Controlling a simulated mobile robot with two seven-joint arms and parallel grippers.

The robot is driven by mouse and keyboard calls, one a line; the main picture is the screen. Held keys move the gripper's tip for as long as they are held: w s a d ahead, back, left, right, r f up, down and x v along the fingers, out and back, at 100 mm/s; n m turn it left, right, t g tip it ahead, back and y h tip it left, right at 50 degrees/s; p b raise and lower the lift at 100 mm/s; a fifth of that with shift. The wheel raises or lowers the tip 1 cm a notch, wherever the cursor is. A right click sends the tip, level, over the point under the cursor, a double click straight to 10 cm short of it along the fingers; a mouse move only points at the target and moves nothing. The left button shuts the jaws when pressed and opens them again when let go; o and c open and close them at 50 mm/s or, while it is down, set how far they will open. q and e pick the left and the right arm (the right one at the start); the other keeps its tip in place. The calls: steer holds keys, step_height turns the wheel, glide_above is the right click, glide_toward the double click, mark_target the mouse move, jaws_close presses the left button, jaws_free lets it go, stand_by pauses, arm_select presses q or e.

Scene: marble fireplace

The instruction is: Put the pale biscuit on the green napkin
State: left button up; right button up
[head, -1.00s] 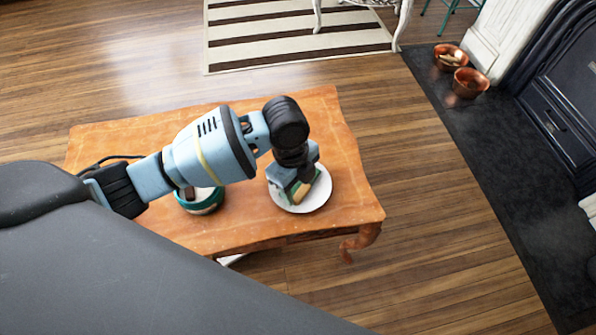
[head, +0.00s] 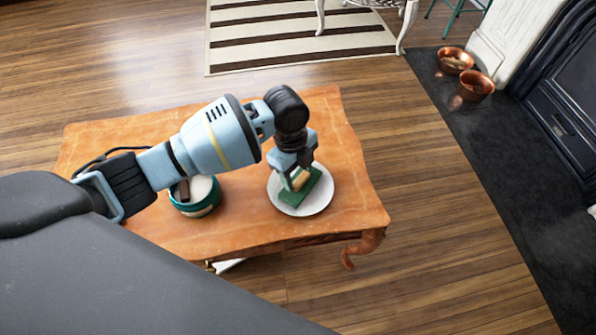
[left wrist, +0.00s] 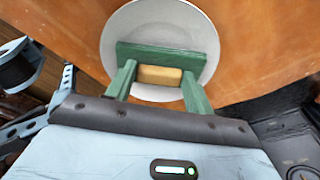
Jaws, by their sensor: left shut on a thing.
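The pale biscuit (head: 301,181) is tan and block-shaped. It also shows in the left wrist view (left wrist: 160,75), between the two green fingers of my left gripper (left wrist: 159,86), which is shut on it. In the head view my left gripper (head: 299,183) points down over the white plate (head: 315,204). The green napkin (head: 292,199) lies on this plate and shows beyond the biscuit in the left wrist view (left wrist: 150,56). The biscuit is over the napkin; I cannot tell whether they touch. My right gripper is not in view.
A teal bowl (head: 196,209) with a pale inside and a dark brown piece stands left of the plate. Both are on the orange wooden table (head: 240,226), which has free room at its right. Copper pots (head: 473,85) sit on the dark hearth farther right.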

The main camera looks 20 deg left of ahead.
arm_select(q)
steer(key=o, duration=0.9)
steer(key=shift+o, duration=0.2)
steer(key=shift+r, duration=0.1)
step_height(320, 180, up, 12)
steer(key=a+p, duration=0.1)
steer(key=p, duration=0.2)
steer(key=shift+w+a+p, duration=0.3)
